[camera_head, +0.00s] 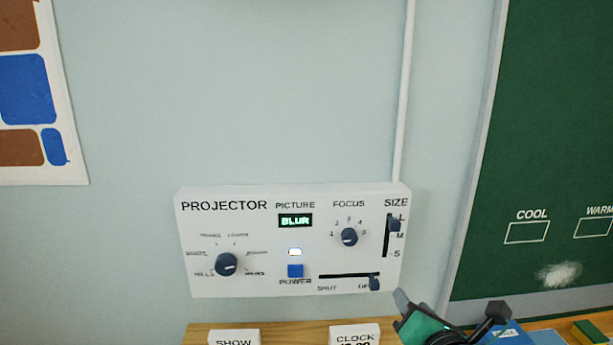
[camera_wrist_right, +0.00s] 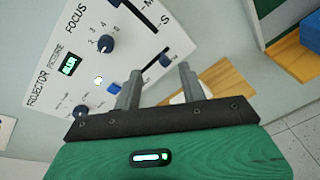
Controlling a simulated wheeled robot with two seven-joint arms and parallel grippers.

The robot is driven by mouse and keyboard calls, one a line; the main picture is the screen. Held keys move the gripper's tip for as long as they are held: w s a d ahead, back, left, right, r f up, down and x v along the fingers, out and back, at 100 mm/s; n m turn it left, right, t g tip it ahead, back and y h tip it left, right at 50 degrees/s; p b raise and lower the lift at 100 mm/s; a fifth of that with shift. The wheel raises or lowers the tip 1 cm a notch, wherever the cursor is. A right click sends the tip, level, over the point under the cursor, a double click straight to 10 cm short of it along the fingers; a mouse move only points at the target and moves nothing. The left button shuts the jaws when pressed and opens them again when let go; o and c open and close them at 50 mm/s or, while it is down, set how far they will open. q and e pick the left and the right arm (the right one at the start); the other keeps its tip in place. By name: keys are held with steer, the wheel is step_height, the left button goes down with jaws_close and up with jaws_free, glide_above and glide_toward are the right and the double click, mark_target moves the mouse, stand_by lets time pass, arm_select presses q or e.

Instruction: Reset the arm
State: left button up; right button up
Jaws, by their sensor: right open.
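My right gripper (camera_head: 405,304) is at the lower right of the projector panel (camera_head: 330,257) in the head view, just below and right of its shutter slider (camera_head: 374,283). In the right wrist view the gripper (camera_wrist_right: 160,73) has its two grey fingers apart with nothing held between them. The slider knob (camera_wrist_right: 166,60) shows beyond the gap, at the right end of its slot. I see no contact with the panel. My left gripper is not in view.
The display (camera_head: 295,221) reads BLUR. A focus knob (camera_head: 349,237), size slider (camera_head: 394,225), picture knob (camera_head: 226,264) and blue power button (camera_head: 295,271) are on the panel. A wooden ledge (camera_head: 278,328) with cards runs below. A green board (camera_head: 560,120) is right; the wall above is clear.

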steer(key=s+d+f+m+g, duration=0.1)
steer(key=s+f+m+g, duration=0.25)
steer(key=f+m, duration=0.45)
steer(key=s+f+m+g, duration=0.3)
steer(key=s+f+m, duration=0.3)
steer(key=f, duration=0.4)
steer(key=s+d+f+m+g, duration=0.2)
steer(key=s+f+m+g, duration=0.3)
steer(key=s+f+m, duration=0.9)
step_height(320, 180, down, 33)
steer(key=s+g+b, duration=0.2)
steer(key=s+d+f+b, duration=0.1)
steer(key=s+d+f, duration=0.1)
steer(key=s+f, duration=0.7)
steer(key=s+d+f+b, duration=0.1)
steer(key=s+f, duration=0.8)
steer(key=f, duration=0.2)
steer(key=shift+s+d+f+n+g, duration=0.25)
steer(key=shift+d+f+n+g, duration=0.1)
steer(key=shift+d+n+g, duration=0.1)
